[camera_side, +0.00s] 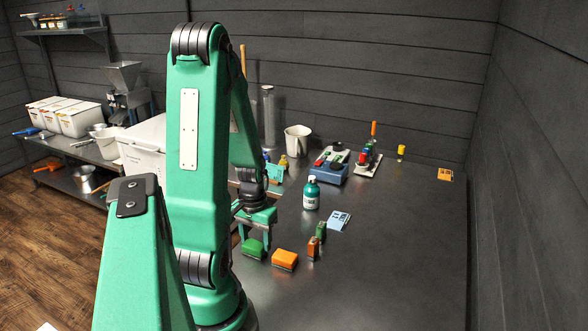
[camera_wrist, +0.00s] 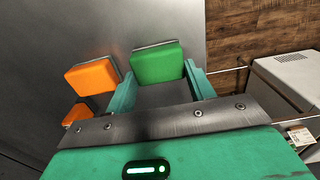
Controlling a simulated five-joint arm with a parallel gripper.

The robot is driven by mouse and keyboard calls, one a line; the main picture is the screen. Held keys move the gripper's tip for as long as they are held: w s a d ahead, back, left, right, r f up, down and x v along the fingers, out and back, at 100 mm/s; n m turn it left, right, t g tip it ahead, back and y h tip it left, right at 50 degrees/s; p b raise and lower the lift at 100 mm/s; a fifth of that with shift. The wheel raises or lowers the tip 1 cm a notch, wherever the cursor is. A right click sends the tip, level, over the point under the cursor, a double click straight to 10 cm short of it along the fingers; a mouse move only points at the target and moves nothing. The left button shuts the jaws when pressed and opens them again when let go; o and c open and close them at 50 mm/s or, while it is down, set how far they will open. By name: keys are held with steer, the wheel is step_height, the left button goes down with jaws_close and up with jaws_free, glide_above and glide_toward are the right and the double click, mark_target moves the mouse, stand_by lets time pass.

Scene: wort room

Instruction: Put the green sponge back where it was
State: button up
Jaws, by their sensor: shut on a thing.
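The green sponge (camera_side: 252,248), a block with a grey layer along one edge, is near the left edge of the dark table. It also shows in the wrist view (camera_wrist: 157,64). My gripper (camera_wrist: 161,75) is shut on it, with one teal finger on each side; in the side view my gripper (camera_side: 254,239) points down over it. I cannot tell whether the sponge touches the table. An orange sponge (camera_side: 285,260) lies just to its right in the side view, and to its left in the wrist view (camera_wrist: 92,76).
Two small blocks, orange (camera_side: 314,247) and green (camera_side: 321,231), stand right of the orange sponge. A blue device (camera_side: 328,174) sits farther back. The table's right side is mostly clear.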

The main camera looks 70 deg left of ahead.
mark_target(256, 242)
steer(key=shift+f, duration=0.1)
steer(key=o, duration=0.9)
steer(key=shift+o, duration=0.2)
step_height(256, 242, up, 12)
stand_by(0.5)
stand_by(0.5)
